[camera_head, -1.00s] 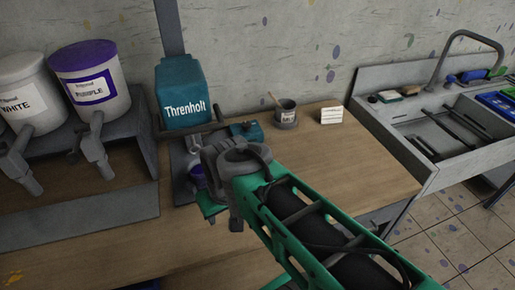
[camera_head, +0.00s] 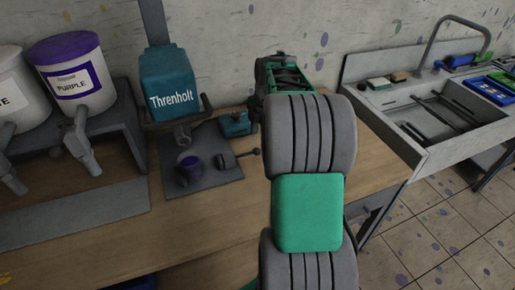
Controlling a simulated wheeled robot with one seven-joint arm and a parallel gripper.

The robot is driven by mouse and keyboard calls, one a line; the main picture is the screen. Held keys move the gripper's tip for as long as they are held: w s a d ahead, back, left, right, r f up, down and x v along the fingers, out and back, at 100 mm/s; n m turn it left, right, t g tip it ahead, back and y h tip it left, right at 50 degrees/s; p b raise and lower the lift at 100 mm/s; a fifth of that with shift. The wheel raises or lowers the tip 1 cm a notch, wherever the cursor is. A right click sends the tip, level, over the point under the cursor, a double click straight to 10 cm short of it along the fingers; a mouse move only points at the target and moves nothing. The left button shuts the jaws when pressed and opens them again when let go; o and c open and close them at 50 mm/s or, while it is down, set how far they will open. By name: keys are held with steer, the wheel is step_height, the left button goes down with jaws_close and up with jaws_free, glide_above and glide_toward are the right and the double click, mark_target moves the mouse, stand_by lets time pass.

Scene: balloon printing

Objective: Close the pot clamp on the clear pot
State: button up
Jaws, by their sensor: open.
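A small pot with dark purple contents (camera_head: 190,168) stands on a grey base plate (camera_head: 212,178) below the teal machine labelled Threnholt (camera_head: 172,85). A dark grey clamp-like part (camera_head: 226,161) with a lever and round knob (camera_head: 257,152) lies just right of the pot. It looks apart from the pot, but it is too small to tell its exact position. My green and grey arm fills the middle right of the view. Its forearm reaches behind the elbow toward the wall. My gripper does not show; it is hidden behind the arm.
A small teal box (camera_head: 236,124) sits behind the clamp part. White and purple-lidded buckets (camera_head: 75,75) with taps stand on a grey shelf at left. A sink (camera_head: 430,110) is at right. The wooden bench (camera_head: 100,245) is clear in front.

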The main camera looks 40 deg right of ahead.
mark_target(257, 149)
steer(key=f, duration=0.2)
steer(key=w+f, duration=0.1)
steer(key=f, duration=0.2)
steer(key=f+p, duration=0.1)
steer(key=f, duration=0.1)
steer(key=shift+w+f, duration=0.2)
steer(key=shift+w, duration=0.05)
steer(key=shift+c, duration=0.2)
jaws_close()
stand_by(0.8)
